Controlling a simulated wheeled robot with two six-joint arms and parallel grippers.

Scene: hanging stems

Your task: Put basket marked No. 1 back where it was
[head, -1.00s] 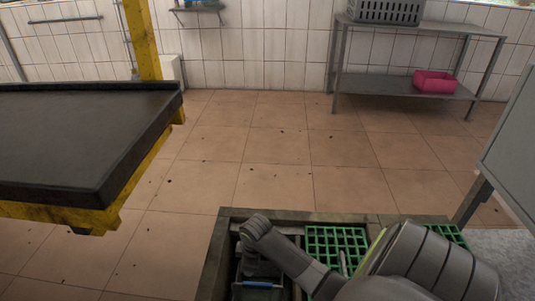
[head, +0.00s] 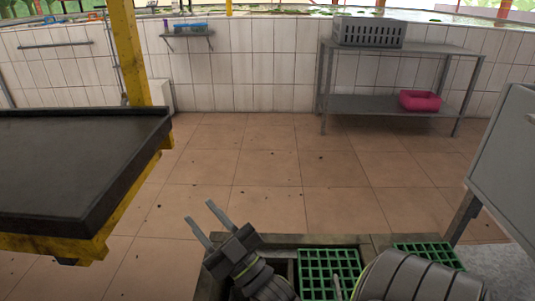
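No basket in view shows a readable No. 1 mark. A grey slotted basket (head: 369,33) stands on top of the metal rack, and a pink basket (head: 420,101) sits on its lower shelf. Two green grid pieces, left (head: 328,272) and right (head: 428,256), lie in a dark-framed box at the bottom; I cannot tell whether they are baskets. My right gripper (head: 199,212) is above the box's left end, fingers apart and empty, pointing up and left. My arm hides much of the box's left compartment. My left gripper is not in view.
A dark-topped table (head: 75,165) with a yellow frame stands at left. The metal rack (head: 385,105) is against the back wall, and a grey panel (head: 508,165) stands at right. A small wall shelf (head: 187,38) hangs at back. The tiled floor (head: 270,165) between is clear.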

